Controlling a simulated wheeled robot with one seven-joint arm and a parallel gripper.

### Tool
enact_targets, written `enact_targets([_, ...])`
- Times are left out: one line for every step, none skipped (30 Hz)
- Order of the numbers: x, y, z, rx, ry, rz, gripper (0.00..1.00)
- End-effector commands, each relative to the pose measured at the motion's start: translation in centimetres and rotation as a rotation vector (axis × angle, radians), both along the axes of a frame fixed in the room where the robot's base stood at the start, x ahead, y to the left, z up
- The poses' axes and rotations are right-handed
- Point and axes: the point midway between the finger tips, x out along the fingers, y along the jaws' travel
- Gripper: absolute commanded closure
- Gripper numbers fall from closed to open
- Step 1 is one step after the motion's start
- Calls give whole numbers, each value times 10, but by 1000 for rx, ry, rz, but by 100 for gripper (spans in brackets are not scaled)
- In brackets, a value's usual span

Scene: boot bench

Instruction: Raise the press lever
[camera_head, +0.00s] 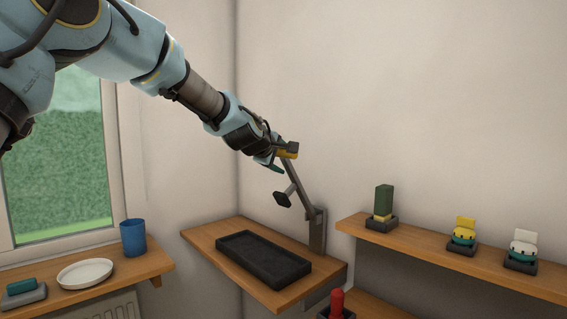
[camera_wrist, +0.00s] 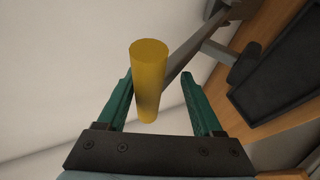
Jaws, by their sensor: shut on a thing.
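The press lever (camera_head: 302,186) is a grey bar rising up and to the left from a grey post (camera_head: 317,231) on a small wooden shelf. Its yellow handle (camera_head: 288,155) is at the upper end and shows as a yellow cylinder (camera_wrist: 149,75) in the wrist view. A dark press pad (camera_head: 283,199) hangs from the bar, well above the black tray (camera_head: 232,266). My gripper (camera_head: 277,161) is shut on the yellow handle, with its green fingers on either side of it in the wrist view. The fingers' contact with the handle is partly hidden.
A shelf on the right (camera_head: 410,247) holds a green block, a yellow figure and a white figure on dark bases. A red object (camera_head: 336,303) stands lower down. The left shelf holds a blue cup (camera_head: 133,238) and a white plate (camera_head: 85,273).

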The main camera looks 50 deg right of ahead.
Motion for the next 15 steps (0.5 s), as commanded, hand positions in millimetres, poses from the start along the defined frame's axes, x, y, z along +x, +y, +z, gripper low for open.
enact_targets([-6,6,4,-6,-3,-4,38])
enact_targets([-7,11,5,-6,-3,-3,38])
enact_targets([-9,17,8,-7,-5,-3,38])
enact_targets([-11,22,10,-7,-4,-3,38])
enact_targets([-12,27,12,-7,-4,-2,38])
enact_targets([-14,34,14,-6,-4,-1,38])
enact_targets([-16,39,16,-6,-4,-1,38])
enact_targets([-17,44,18,-6,-3,-1,38])
enact_targets([-19,50,21,-5,-3,0,38])
enact_targets([-21,55,23,-5,-3,1,38])
enact_targets([-23,59,24,-5,-4,0,38])
enact_targets([-25,64,26,-4,-4,-1,38])
enact_targets([-26,67,28,-3,-2,0,38])
enact_targets([-26,70,30,-4,-2,1,38])
enact_targets([-28,74,32,-5,-2,1,38])
